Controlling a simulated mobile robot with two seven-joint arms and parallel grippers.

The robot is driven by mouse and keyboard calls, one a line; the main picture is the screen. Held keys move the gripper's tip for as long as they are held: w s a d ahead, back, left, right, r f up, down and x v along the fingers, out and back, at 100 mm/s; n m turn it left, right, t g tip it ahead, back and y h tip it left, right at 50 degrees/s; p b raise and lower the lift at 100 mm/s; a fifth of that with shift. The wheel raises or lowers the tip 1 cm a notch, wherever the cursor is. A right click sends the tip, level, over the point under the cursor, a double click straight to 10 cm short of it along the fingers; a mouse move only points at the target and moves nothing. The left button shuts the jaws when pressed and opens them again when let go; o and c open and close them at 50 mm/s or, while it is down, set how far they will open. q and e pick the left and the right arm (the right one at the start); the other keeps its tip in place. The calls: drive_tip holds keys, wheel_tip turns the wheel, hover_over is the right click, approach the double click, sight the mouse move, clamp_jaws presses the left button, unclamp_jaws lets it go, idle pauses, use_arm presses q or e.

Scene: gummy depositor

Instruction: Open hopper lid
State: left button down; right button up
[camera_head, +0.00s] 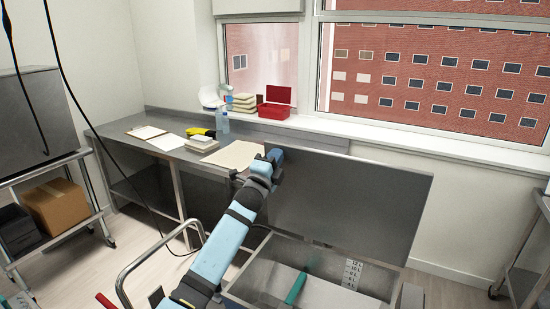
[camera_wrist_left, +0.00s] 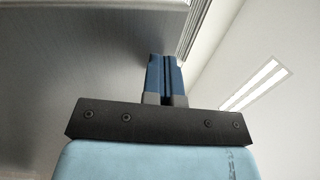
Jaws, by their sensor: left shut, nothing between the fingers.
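The grey metal hopper lid (camera_head: 350,200) stands raised, close to upright, behind the hopper (camera_head: 382,280). The hopper's inside shows open below it, with a level scale (camera_head: 351,273) on the back wall and a teal bar (camera_head: 296,288) inside. My left gripper (camera_head: 274,158) is at the lid's upper left corner, shut and empty. In the left wrist view its blue fingers (camera_wrist_left: 164,75) are together beside a grey metal surface (camera_wrist_left: 70,60), likely the lid. Whether they touch it I cannot tell. My right gripper is not in view.
A bent metal handrail (camera_head: 150,252) stands left of my left arm. A cart with a cardboard box (camera_head: 57,205) is at far left.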

use_arm(q)
drive_tip(key=shift+f, duration=0.1)
drive_tip(key=b+v, duration=0.3)
drive_tip(key=v, duration=1)
drive_tip(key=s+a+f+n+g+y+p, duration=0.1)
drive_tip(key=s+a+f+n+g+y, duration=0.15)
drive_tip(key=s+f+n, duration=0.6)
drive_tip(key=s+a+f+n+g+y+p, duration=0.25)
drive_tip(key=s+f, duration=0.65)
drive_tip(key=f, duration=0.6)
drive_tip(key=s+a+f+n+g, duration=0.1)
drive_tip(key=s+f+n, duration=0.3)
drive_tip(key=s, duration=0.7)
drive_tip(key=s+a+f+n+g, duration=0.2)
drive_tip(key=s+f+n+g, duration=0.2)
drive_tip(key=s, duration=0.8)
wheel_tip(320, 180, down, 3)
drive_tip(key=shift+a+r+n+p, duration=0.2)
drive_tip(key=shift+a+n+p, duration=0.05)
drive_tip(key=shift+n+p, duration=0.1)
